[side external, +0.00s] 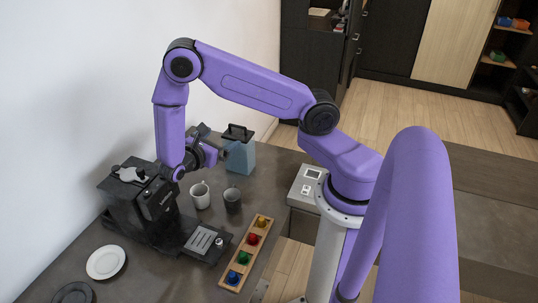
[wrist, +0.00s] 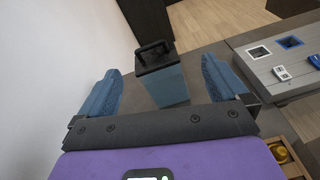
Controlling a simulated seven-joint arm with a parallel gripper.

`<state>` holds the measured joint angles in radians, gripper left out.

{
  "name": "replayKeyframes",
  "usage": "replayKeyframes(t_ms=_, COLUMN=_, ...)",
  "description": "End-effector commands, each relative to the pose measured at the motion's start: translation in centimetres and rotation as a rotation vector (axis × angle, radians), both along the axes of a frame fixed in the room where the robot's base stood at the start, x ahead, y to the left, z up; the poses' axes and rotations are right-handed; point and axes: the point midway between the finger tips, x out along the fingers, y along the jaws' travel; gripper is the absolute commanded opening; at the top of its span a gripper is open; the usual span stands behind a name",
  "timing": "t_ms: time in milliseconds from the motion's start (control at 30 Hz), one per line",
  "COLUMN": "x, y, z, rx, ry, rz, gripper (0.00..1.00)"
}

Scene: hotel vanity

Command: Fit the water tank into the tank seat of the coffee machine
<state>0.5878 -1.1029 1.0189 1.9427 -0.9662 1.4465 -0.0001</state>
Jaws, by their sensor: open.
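The water tank (side external: 240,156) is a translucent blue box with a black lid and a raised handle. It stands upright on the counter behind the cups, and shows ahead between my fingers in the wrist view (wrist: 168,86). The black coffee machine (side external: 150,203) stands by the wall at the left, with a drip tray at its front. I cannot clearly make out its tank seat. My gripper (side external: 213,145) is open and empty, just left of the tank. In the wrist view its blue fingers (wrist: 160,65) are spread wide, with the tank beyond them.
A white cup (side external: 200,196) and a dark cup (side external: 232,201) stand between machine and tank. A wooden holder (side external: 247,253) with coloured capsules lies in front. A white plate (side external: 106,262) and a dark plate (side external: 73,293) lie at left. A grey box (side external: 305,186) is at right.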

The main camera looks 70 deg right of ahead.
Motion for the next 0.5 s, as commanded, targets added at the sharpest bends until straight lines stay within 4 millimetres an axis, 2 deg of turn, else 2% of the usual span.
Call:
replayKeyframes(t_ms=100, x=-1.6, y=2.3, z=2.3, rx=0.129, ry=-0.075, rz=-0.026, gripper=1.00)
replayKeyframes(t_ms=267, x=-4.4, y=5.2, z=4.7, rx=0.316, ry=-0.155, rz=-0.060, gripper=1.00)
replayKeyframes(t_ms=500, x=-9.6, y=9.3, z=7.5, rx=0.623, ry=-0.244, rz=-0.102, gripper=1.00)
